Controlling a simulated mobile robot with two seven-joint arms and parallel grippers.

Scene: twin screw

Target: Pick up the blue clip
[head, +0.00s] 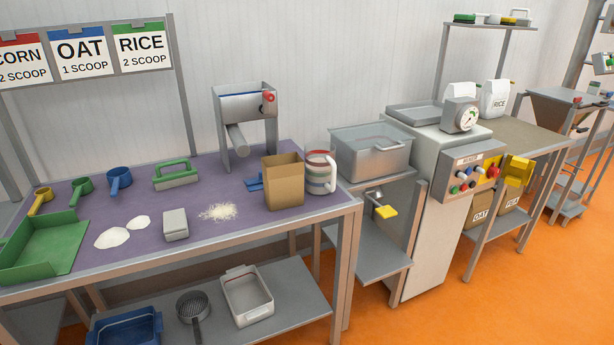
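A small blue item that looks like the blue clip (254,184) lies on the purple table mat (220,180). It is just left of an upright brown paper bag (283,183), which may hide part of its right end. Neither of my grippers is in the head view.
A striped jug (320,172) stands right of the bag, and a grey machine with a roller (243,120) stands behind the clip. A green-handled tool (176,174), several scoops, a grey block (175,224), white powder piles and a green tray (45,250) are further left.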

